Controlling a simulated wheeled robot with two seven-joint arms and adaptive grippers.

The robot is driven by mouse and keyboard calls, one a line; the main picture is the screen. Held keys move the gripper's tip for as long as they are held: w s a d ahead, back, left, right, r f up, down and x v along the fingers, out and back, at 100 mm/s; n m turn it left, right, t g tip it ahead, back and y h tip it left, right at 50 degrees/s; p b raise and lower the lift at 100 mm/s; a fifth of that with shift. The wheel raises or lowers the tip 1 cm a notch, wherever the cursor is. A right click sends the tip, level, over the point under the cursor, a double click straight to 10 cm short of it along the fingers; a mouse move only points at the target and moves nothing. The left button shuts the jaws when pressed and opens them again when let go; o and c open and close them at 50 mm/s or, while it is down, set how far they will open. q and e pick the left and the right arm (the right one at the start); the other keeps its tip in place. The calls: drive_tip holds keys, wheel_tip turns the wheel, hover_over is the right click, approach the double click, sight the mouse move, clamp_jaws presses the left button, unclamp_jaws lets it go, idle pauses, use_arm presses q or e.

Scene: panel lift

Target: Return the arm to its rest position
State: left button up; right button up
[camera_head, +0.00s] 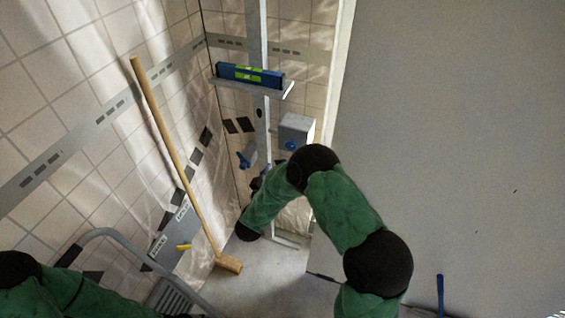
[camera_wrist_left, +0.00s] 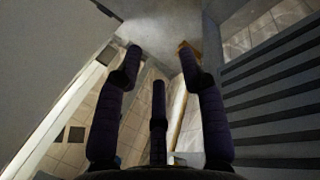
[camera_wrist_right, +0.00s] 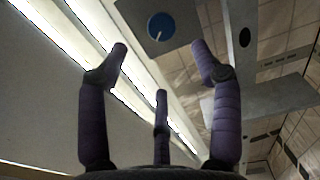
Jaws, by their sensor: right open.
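My right arm, in green sleeves with black joints, reaches up from the bottom of the head view and bends down to the left. My right gripper (camera_head: 258,181) is small, dark and partly hidden there, near the wall post. In the right wrist view my right gripper (camera_wrist_right: 160,58) has its fingers spread, with nothing between them. A grey box with a blue dial (camera_wrist_right: 153,22) shows beyond the fingertips. My left arm is at the lower left of the head view. In the left wrist view my left gripper (camera_wrist_left: 158,62) has its fingers apart and is empty.
The grey box (camera_head: 295,130) is on the tiled back wall beside a metal post (camera_head: 257,40). A blue level (camera_head: 250,76) lies on a shelf. A large grey panel (camera_head: 460,130) fills the right.

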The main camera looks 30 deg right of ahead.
drive_tip(key=shift+s+a, duration=0.3)
idle(0.4)
drive_tip(key=s+a+f+n+g+y, duration=0.1)
drive_tip(key=s+a+f+n+y, duration=0.1)
drive_tip(key=a+f+y, duration=0.55)
drive_tip(key=s+a+f+n+g+y, duration=0.2)
drive_tip(key=a+f+y, duration=0.15)
drive_tip(key=f, duration=0.75)
drive_tip(key=s+a+f+g+y, duration=0.2)
drive_tip(key=s+a, duration=0.1)
drive_tip(key=s, duration=0.4)
drive_tip(key=s+a+f+n+g+y, duration=0.1)
drive_tip(key=s+a+f+g+y, duration=0.1)
drive_tip(key=s, duration=0.6)
drive_tip(key=s+a+f+n+g+y, duration=0.1)
drive_tip(key=s+a+f+g+y, duration=0.1)
drive_tip(key=s+a+g, duration=0.2)
drive_tip(key=s, duration=0.3)
drive_tip(key=shift+s+f+y, duration=0.3)
drive_tip(key=shift+f, duration=0.1)
